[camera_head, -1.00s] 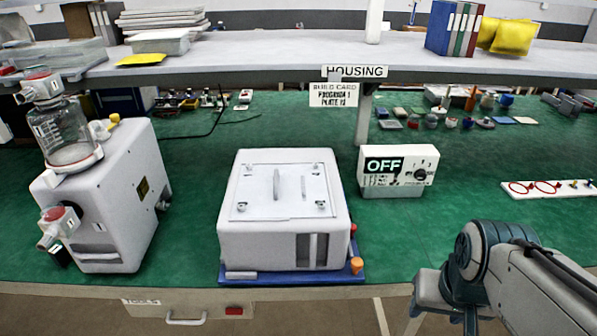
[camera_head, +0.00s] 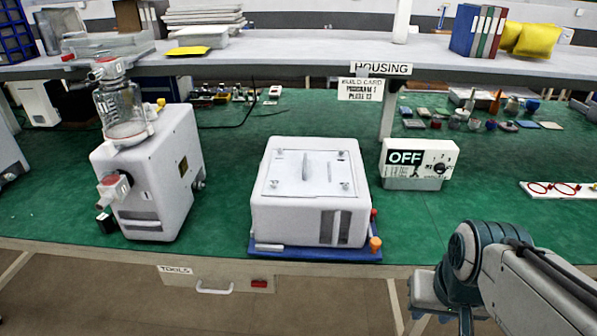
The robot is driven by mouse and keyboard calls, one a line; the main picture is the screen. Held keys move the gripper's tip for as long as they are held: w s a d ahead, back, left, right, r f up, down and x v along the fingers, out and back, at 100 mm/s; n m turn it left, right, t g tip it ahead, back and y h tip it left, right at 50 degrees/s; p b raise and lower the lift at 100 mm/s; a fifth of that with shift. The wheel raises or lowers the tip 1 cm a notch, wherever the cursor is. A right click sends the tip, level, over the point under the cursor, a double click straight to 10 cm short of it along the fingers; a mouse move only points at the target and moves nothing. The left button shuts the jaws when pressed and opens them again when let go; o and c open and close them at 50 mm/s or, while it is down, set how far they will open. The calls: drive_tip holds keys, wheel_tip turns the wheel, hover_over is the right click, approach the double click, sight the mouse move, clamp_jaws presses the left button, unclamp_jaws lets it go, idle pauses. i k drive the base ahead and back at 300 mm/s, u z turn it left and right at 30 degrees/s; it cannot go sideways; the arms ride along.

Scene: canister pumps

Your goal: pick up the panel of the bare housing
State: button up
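The bare housing (camera_head: 290,218) is a white box in the middle of the green bench, on a blue base plate (camera_head: 290,254). Its panel (camera_head: 286,176) is a flat pale plate lying on top, with a raised handle (camera_head: 306,166) in the middle and a small fastener near each corner. A dark, slotted window shows at the front right of the housing. My arm (camera_head: 480,262) is at the lower right, apart from the housing. My gripper's fingers do not show, as the arm runs out of the picture at the bottom.
A white pump (camera_head: 150,180) with a clear jar stands left of the housing. A white control box (camera_head: 416,164) reading OFF stands behind right. A grey shelf (camera_head: 290,60) with a HOUSING sign (camera_head: 382,68) overhangs the back. Bench between pump and housing is clear.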

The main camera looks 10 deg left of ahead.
sight(320, 174)
drive_tip(key=u, duration=0.45)
drive_tip(key=k, duration=1.05)
drive_tip(key=u, duration=1)
drive_tip(key=i, duration=0.65)
drive_tip(key=u, duration=0.5)
drive_tip(key=i, duration=0.7)
drive_tip(key=z, duration=0.85)
drive_tip(key=i, duration=0.65)
drive_tip(key=z, duration=0.75)
